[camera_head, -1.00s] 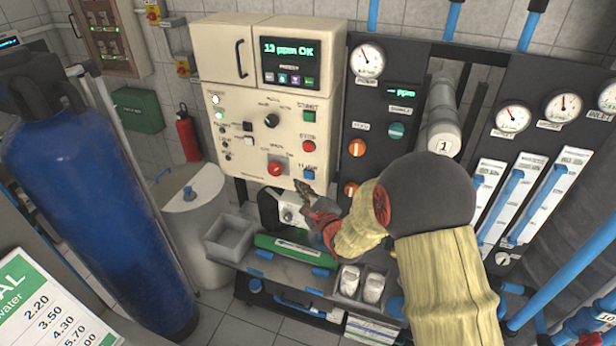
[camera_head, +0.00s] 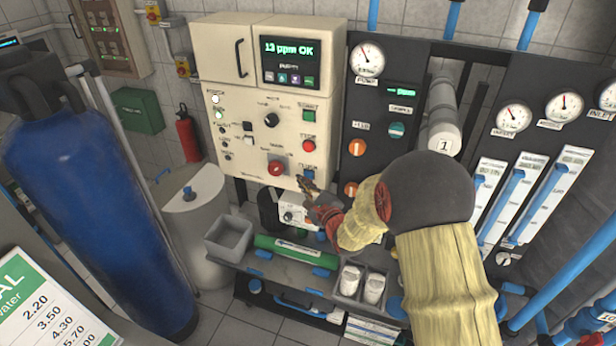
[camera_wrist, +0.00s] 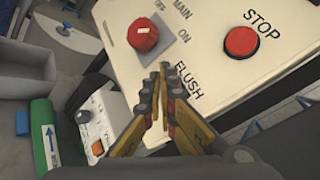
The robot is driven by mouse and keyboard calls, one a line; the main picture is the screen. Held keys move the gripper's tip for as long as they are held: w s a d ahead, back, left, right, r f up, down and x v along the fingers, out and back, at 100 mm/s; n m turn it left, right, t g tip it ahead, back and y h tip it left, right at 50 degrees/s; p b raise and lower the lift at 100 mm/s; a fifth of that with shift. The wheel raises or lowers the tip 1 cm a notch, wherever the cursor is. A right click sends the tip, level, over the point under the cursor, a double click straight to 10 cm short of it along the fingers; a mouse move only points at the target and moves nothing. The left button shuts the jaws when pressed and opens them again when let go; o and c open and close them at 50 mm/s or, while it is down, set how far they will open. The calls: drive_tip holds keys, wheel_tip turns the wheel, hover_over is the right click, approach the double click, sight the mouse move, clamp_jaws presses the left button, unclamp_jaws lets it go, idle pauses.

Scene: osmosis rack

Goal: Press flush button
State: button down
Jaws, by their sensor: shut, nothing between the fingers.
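The blue flush button (camera_head: 309,173) sits at the lower right of the cream control panel (camera_head: 240,150). In the wrist view the FLUSH label (camera_wrist: 188,82) shows beside my fingers, but the blue button is hidden, apparently behind them. My gripper (camera_head: 304,182) is shut and empty, with its fingertips just below and left of the button in the head view. In the wrist view the closed fingertips of my gripper (camera_wrist: 164,70) point at the panel by the label. I cannot tell whether they touch the button.
The red STOP button (camera_head: 308,146) is directly above the flush button. A red main switch (camera_head: 276,168) is to its left. Below the panel are a white pump unit (camera_head: 291,215), a green cylinder (camera_head: 290,246) and a grey bin (camera_head: 230,237). A gauge panel stands to the right.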

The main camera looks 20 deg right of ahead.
drive_tip(key=shift+w+d, duration=0.1)
idle(0.7)
drive_tip(key=shift+w+d, duration=0.15)
drive_tip(key=shift+w, duration=0.1)
drive_tip(key=shift+w+d, duration=0.3)
drive_tip(key=shift+w, duration=0.05)
idle(0.9)
drive_tip(key=shift+a, duration=0.1)
drive_tip(key=shift+s+a, duration=0.45)
drive_tip(key=shift+s, duration=0.25)
drive_tip(key=s+a, duration=0.1)
drive_tip(key=s, duration=0.1)
drive_tip(key=s+a, duration=0.2)
idle(0.7)
idle(0.5)
